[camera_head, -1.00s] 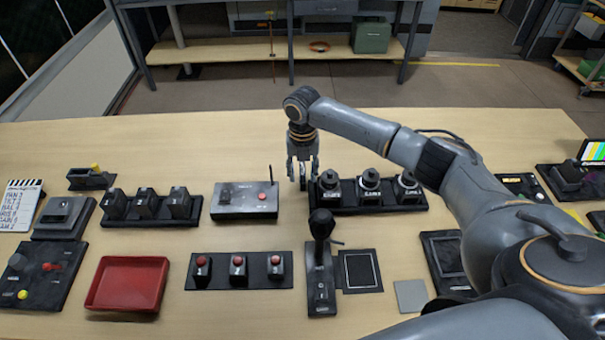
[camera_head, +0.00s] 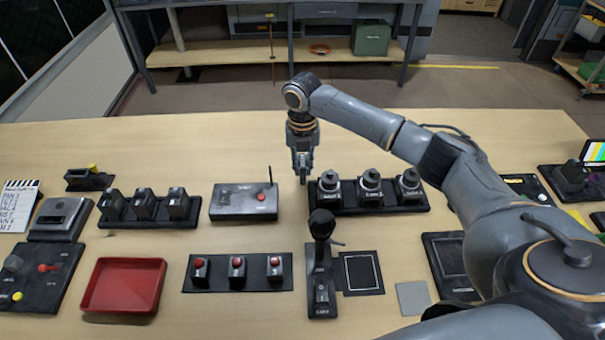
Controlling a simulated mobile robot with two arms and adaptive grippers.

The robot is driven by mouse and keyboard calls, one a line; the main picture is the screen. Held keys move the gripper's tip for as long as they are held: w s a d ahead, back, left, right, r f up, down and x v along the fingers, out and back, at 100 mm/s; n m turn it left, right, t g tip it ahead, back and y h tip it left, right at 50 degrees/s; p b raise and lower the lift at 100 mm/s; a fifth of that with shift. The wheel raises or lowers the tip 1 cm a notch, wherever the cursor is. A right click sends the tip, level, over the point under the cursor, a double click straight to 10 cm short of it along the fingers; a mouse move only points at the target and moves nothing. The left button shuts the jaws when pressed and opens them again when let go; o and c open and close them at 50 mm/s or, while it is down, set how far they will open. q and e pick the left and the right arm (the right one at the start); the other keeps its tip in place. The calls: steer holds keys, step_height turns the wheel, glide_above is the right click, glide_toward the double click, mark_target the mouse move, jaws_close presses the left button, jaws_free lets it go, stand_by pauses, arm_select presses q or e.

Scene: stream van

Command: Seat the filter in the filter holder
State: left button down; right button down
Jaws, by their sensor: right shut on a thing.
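My right gripper (camera_head: 303,176) points down above the table, between the box with an antenna (camera_head: 244,202) and the rack of round black units (camera_head: 370,195). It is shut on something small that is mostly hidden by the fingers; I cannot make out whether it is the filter. No filter can be told for sure. A flat grey square (camera_head: 412,298) lies on the table at lower right. A dark pad with a white outline (camera_head: 361,272) lies left of it. I cannot tell which thing is the filter holder. My left gripper is not in view.
A lever unit (camera_head: 321,275) stands upright in front of the gripper. A red tray (camera_head: 124,285), a strip with red buttons (camera_head: 238,272) and a row of black blocks (camera_head: 149,206) stand to the left. The table's far strip is clear.

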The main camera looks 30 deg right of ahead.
steer(key=s+a+r+b, duration=0.2)
steer(key=s+a+r, duration=0.1)
steer(key=s+r, duration=0.7)
steer(key=s, duration=0.3)
steer(key=shift+s+a, duration=0.25)
steer(key=shift+a, duration=0.15)
steer(key=shift+s, duration=0.1)
